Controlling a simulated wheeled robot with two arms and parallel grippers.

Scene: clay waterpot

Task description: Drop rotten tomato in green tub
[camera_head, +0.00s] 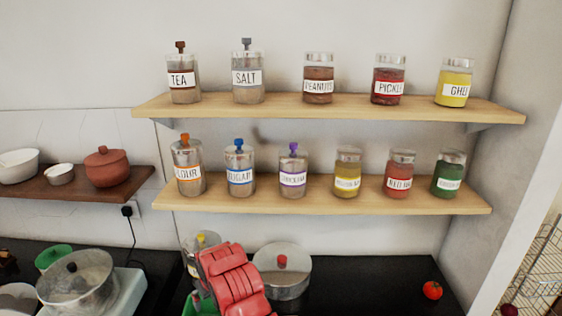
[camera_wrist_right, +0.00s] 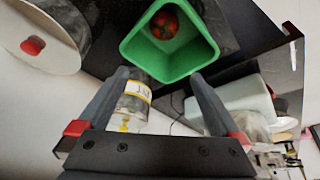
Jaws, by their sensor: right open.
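The green tub (camera_wrist_right: 185,68) is at the top of the right wrist view, with its opening showing. A red tomato with dark patches (camera_wrist_right: 165,22) lies inside it. My right gripper (camera_wrist_right: 158,75) is open and empty, its two dark fingers spread just short of the tub. In the head view, my red right arm hides most of the tub (camera_head: 188,306). Another red tomato (camera_head: 432,290) lies on the black counter at the right. My left gripper is not in view.
A lidded steel pot (camera_head: 283,280) stands close to my right arm. A jar with a yellow knob (camera_head: 201,240) is behind the arm. A glass-lidded pan (camera_head: 76,281) is at the left. Shelves of jars (camera_head: 330,109) hang above. The counter right of the pot is largely clear.

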